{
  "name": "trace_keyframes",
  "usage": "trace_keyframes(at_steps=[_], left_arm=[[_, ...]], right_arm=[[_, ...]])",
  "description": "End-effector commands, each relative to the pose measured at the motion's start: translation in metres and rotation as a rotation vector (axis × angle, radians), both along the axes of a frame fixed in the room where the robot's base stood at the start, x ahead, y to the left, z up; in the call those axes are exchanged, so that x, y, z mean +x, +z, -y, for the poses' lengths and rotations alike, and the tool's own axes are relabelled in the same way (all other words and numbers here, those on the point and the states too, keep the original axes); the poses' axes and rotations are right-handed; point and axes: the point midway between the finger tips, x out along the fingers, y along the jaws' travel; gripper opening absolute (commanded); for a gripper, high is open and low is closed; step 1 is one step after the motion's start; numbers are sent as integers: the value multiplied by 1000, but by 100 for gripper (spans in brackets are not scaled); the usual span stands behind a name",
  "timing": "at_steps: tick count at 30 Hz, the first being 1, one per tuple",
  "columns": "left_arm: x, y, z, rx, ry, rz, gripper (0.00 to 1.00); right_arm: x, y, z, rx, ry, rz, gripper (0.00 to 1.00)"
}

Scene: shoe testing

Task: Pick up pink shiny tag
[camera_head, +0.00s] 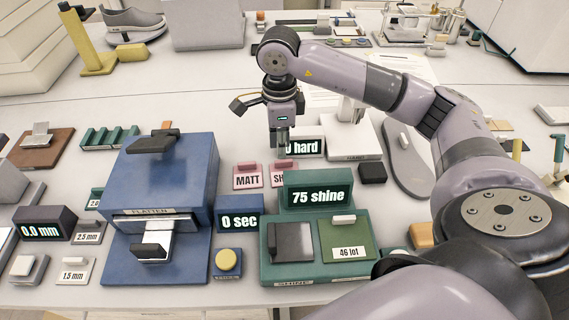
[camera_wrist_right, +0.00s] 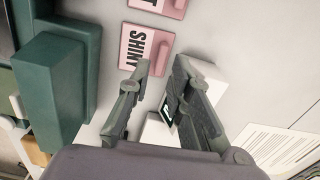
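The pink shiny tag (camera_head: 277,180) lies on the table, its right part hidden behind the green "75 shine" display (camera_head: 316,190). In the right wrist view the tag (camera_wrist_right: 135,48) shows its "SHINY" lettering and a raised pink grip (camera_wrist_right: 160,56). My right gripper (camera_head: 282,145) points down above and slightly behind the tag. In the wrist view its two fingers (camera_wrist_right: 161,66) are apart with nothing between them, and the tag is just beyond the fingertips. My left gripper is out of view.
The pink matt tag (camera_head: 247,180) lies left of the shiny tag. The "hard" display (camera_head: 309,147) stands close behind, and a white device (camera_head: 350,140) is to the right. A blue press (camera_head: 165,190) and the "0 sec" display (camera_head: 240,219) stand left and in front.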

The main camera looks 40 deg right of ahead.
Motion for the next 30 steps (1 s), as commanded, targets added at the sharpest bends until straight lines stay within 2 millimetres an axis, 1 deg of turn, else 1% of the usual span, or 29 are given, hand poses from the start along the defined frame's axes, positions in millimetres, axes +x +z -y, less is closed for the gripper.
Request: trace_keyframes(at_steps=[5,9,12,15,22,30], left_arm=[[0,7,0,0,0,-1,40],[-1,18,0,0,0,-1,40],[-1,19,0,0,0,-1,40],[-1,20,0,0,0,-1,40],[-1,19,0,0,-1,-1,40],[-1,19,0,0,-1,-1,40]], right_arm=[[1,-12,-1,0,-1,-4,19],[4,-33,-2,0,0,-6,19],[4,-47,-2,0,0,-4,19],[4,-54,-2,0,0,-1,19],[5,-56,-2,0,0,0,19],[5,-55,-2,0,0,0,1]])
